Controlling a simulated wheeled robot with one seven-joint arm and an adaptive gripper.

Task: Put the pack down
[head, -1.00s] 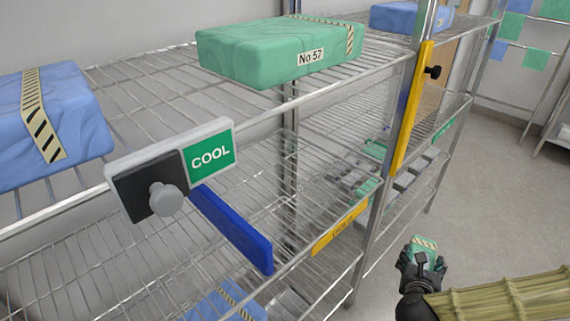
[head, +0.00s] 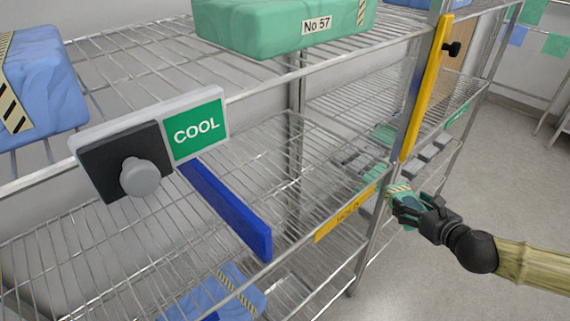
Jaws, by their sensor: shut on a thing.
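My gripper (head: 408,203) is at the right in the head view, shut on a small green pack (head: 401,193) with a striped band. The fingers hide part of the pack. It is held in the air in front of the rack's right upright, beside the right end of the yellow HOLD label (head: 345,214). I cannot tell how far it is from the shelf edge. A large green pack marked No 57 (head: 275,26) lies on the top shelf. Blue packs lie at the top left (head: 40,85) and on a lower shelf (head: 215,292).
A COOL sign (head: 196,131) with a black block and grey knob (head: 139,177) sticks out from the top shelf edge. A blue bar (head: 228,212) slants below it. A yellow bar (head: 427,88) runs along the right upright. The middle wire shelf (head: 255,160) has bare room.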

